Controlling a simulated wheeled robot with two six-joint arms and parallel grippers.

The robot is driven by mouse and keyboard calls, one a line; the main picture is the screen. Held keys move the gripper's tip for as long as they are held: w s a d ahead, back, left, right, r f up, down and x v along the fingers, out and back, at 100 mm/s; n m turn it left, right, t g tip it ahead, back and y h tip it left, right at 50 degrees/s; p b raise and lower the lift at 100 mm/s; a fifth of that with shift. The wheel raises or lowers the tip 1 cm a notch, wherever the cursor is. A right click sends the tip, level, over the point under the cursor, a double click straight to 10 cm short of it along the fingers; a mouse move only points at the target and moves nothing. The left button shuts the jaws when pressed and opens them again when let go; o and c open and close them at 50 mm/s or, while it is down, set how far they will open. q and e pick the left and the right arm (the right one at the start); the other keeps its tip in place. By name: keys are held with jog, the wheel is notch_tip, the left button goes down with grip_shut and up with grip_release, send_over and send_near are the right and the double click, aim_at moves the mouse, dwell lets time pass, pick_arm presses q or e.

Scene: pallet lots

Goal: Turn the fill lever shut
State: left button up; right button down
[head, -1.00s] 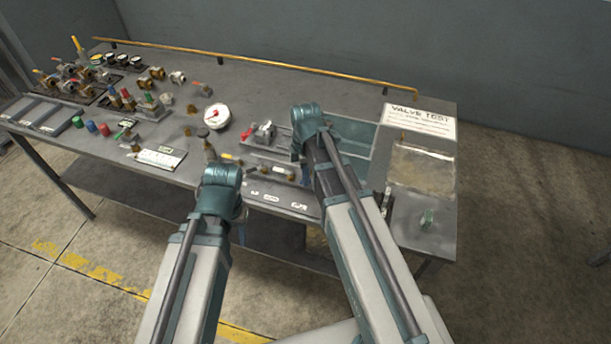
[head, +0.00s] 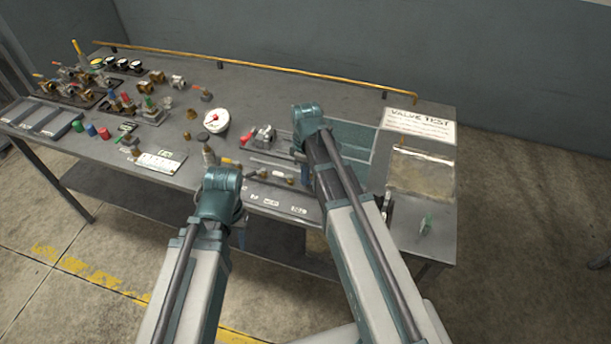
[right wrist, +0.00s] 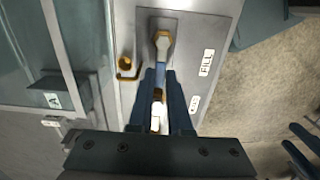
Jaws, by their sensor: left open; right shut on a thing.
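The fill valve's brass hexagonal end (right wrist: 163,42) shows on a grey panel in the right wrist view, beside the white FILL label (right wrist: 206,62). My right gripper (right wrist: 159,75) is just in front of it, its two blue fingers close together and shut on the fill lever. The fingers hide most of the lever; only a small brass and white part shows between them. Its turn angle cannot be told. My left gripper (right wrist: 288,135) is open and empty at the right edge of the right wrist view, apart from the panel and over the floor. In the head view my forearms hide much of both grippers.
A second brass fitting (right wrist: 124,64) with a hook stands left of the valve. A block marked A (right wrist: 53,98) is further left. In the head view, a white gauge (head: 216,120) and a red-handled clamp (head: 262,135) stand on the bench, with several valves at the back left.

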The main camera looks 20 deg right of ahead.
dwell(0.4)
jog(key=c, duration=0.8)
grip_release()
jog(key=shift+c, duration=0.2)
